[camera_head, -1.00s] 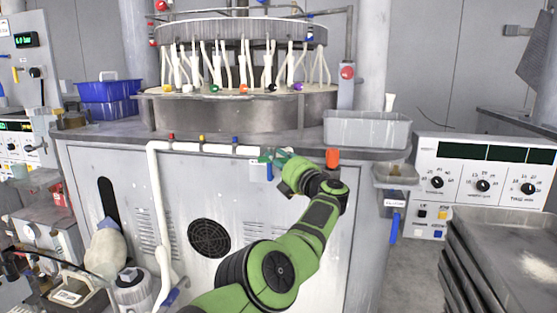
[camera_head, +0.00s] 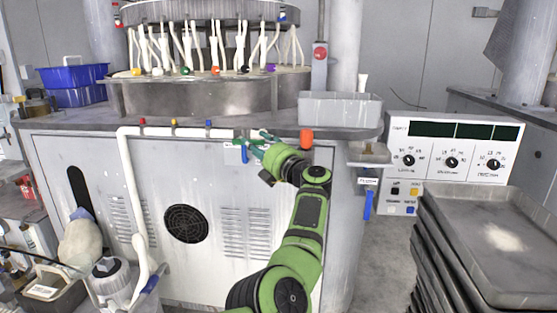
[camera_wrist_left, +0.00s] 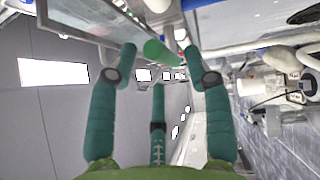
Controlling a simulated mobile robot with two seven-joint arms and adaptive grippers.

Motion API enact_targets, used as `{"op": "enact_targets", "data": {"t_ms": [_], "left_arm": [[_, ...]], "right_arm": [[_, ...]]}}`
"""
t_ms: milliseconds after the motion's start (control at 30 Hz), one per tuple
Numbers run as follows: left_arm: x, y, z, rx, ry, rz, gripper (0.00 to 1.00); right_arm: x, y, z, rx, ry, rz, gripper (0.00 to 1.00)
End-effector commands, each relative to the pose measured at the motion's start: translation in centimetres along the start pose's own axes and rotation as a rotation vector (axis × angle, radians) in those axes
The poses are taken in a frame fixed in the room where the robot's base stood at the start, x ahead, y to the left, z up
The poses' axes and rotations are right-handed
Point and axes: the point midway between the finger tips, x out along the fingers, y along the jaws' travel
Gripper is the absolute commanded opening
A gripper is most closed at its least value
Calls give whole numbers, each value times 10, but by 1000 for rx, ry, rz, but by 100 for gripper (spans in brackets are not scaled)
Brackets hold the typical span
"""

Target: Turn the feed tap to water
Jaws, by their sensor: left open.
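A white pipe (camera_head: 132,185) with red, yellow and blue knobs runs left of the tap. An orange-red cylinder (camera_head: 306,140) stands right of my gripper. A grey bin (camera_head: 340,110) sits on the worktop. Stacked trays (camera_head: 490,245) fill the lower right. Another blue lever (camera_head: 368,205) hangs right.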

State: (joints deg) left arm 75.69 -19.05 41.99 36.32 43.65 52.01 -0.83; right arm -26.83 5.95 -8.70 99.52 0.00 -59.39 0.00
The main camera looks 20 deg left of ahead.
Motion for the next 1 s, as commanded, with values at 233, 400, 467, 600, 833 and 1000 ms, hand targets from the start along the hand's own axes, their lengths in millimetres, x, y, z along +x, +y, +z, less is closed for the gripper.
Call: {"op": "enact_targets", "data": {"t_ms": [233, 400, 467, 600, 833, 1000], "left_arm": [[-38, 0, -2, 0, 6, 5, 50], [-58, 0, 0, 0, 0, 2, 50], [-66, -1, 1, -2, -1, 1, 50], [-80, 0, 0, -2, 1, 1, 50], [-89, 0, 0, -2, 0, -2, 50], [-89, 0, 0, -2, 0, -2, 50]], "right_arm": [[0, 0, 0, 0, 0, 0, 40], [0, 0, 0, 0, 0, 0, 40], [0, 0, 0, 0, 0, 0, 40], [0, 0, 0, 0, 0, 0, 40], [0, 0, 0, 0, 0, 0, 40], [0, 0, 0, 0, 0, 0, 40]]}}
